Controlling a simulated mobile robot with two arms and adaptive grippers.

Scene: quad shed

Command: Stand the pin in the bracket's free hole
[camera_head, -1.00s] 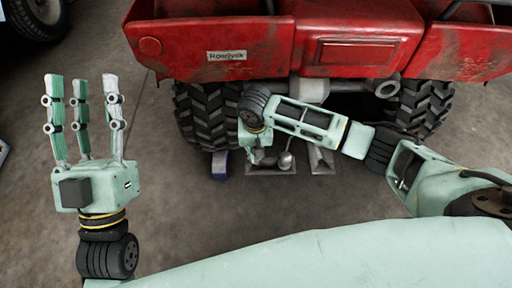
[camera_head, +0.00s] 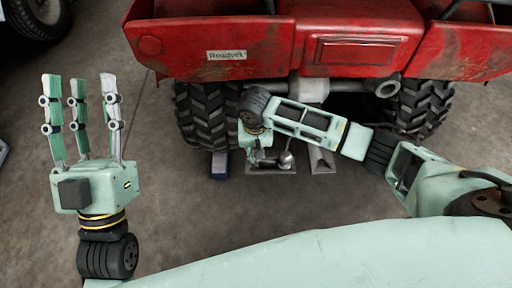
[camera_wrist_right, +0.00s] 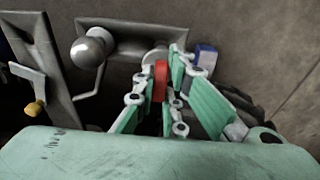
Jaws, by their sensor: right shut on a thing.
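The bracket is a grey metal plate (camera_head: 284,169) low behind the red vehicle, and it carries a shiny tow ball (camera_head: 286,160). In the right wrist view the plate (camera_wrist_right: 140,37) and the ball (camera_wrist_right: 92,47) lie beyond the fingers. My right gripper (camera_head: 262,158) is over the plate's left part, left of the ball. In its wrist view the gripper (camera_wrist_right: 165,85) is shut on a red piece, which I take as the pin (camera_wrist_right: 160,80). The pin's lower end and the free hole are hidden. My left gripper (camera_head: 80,80) is open and empty, fingers up.
A blue-and-white block (camera_head: 219,165) stands left of the bracket; it also shows in the wrist view (camera_wrist_right: 206,57). A second grey metal piece (camera_head: 322,160) is to the right. The red vehicle (camera_head: 330,50) and its tyres are close behind. Floor in front is clear.

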